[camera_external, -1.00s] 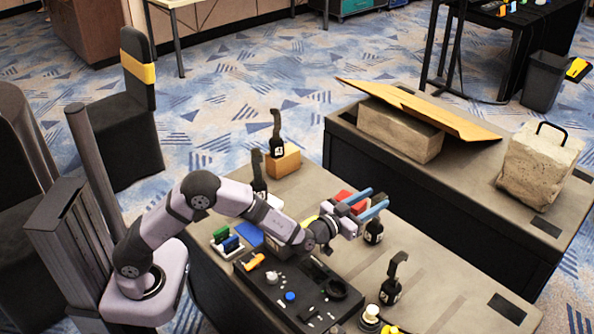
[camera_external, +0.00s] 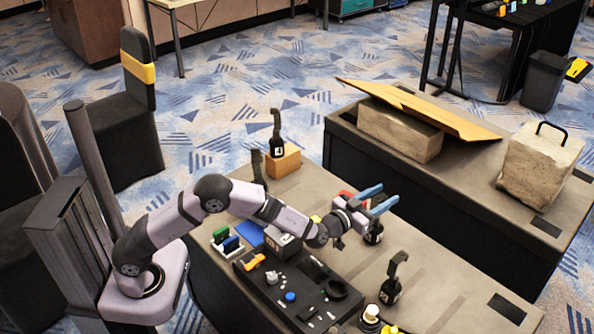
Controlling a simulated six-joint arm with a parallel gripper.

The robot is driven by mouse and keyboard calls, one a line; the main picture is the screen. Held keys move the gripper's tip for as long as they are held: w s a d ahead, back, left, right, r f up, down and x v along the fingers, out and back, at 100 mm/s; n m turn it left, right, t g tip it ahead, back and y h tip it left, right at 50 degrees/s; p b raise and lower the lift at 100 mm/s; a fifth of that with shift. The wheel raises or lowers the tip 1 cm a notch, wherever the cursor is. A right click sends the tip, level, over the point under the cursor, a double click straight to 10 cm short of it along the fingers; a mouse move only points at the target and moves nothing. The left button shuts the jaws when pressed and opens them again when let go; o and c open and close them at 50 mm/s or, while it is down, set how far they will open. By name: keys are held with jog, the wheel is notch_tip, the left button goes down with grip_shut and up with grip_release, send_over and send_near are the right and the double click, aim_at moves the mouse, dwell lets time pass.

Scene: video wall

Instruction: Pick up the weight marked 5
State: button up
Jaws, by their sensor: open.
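Several black weights with hooked handles and small white labels are in view; the numbers are too small to read surely, so I cannot tell which is marked 5. One weight (camera_external: 277,146) stands on a wooden block. Another weight (camera_external: 258,167) is partly hidden behind my arm. A third weight (camera_external: 374,234) stands on the table just below my gripper, its upper part partly covered by the fingers. A further weight (camera_external: 391,288) stands nearer the front. My gripper (camera_external: 387,194) has blue fingers, spread apart and empty, pointing to the right above the table.
A black tray (camera_external: 330,311) with small parts lies below my forearm. The wooden block (camera_external: 287,162) stands at the table's back. A second table holds a stone block (camera_external: 538,165) and a tilted board (camera_external: 425,108). The table's right front is mostly clear.

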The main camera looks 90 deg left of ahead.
jog(key=shift+x, duration=1.4)
grip_shut()
dwell(0.4)
jog(key=shift+w+r, duration=0.1)
jog(key=shift+r, duration=0.2)
